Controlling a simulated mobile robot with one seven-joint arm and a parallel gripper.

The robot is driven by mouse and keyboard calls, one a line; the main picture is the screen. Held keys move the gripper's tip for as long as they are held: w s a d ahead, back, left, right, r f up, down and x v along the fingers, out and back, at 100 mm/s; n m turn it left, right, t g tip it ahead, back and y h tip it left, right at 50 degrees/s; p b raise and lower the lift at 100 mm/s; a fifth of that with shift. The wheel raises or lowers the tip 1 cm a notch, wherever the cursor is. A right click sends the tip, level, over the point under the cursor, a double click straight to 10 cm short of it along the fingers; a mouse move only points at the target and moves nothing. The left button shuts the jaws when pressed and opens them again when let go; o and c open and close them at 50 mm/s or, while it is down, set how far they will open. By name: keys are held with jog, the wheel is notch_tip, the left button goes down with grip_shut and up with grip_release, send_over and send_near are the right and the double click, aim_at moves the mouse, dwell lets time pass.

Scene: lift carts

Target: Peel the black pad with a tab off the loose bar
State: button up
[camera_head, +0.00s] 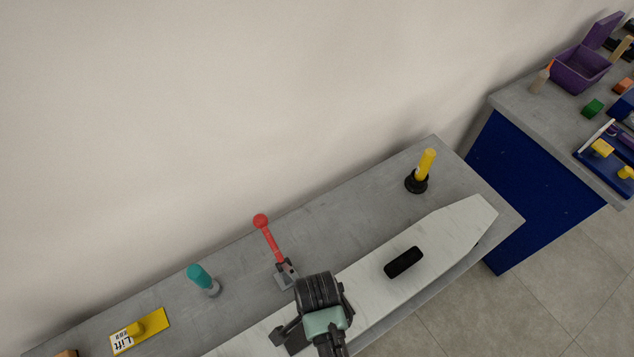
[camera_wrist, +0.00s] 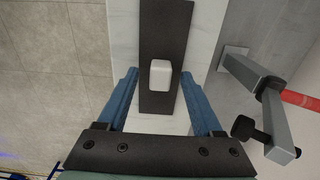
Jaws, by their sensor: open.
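A long pale marbled bar (camera_head: 455,226) lies along the front of the grey counter. In the wrist view the same bar (camera_wrist: 125,40) runs up the picture. I cannot tell how high the fingertips are above the bar. In the head view my arm hides most of this pad. A separate black block (camera_head: 404,262) sits farther right on the bar.
A clamp with a red handle (camera_head: 268,240) stands behind the bar, close to my gripper's right in the wrist view (camera_wrist: 260,85). The right counter (camera_head: 520,108) is cluttered.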

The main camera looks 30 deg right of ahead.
jog(key=shift+f, duration=0.15)
grip_shut()
dwell(0.6)
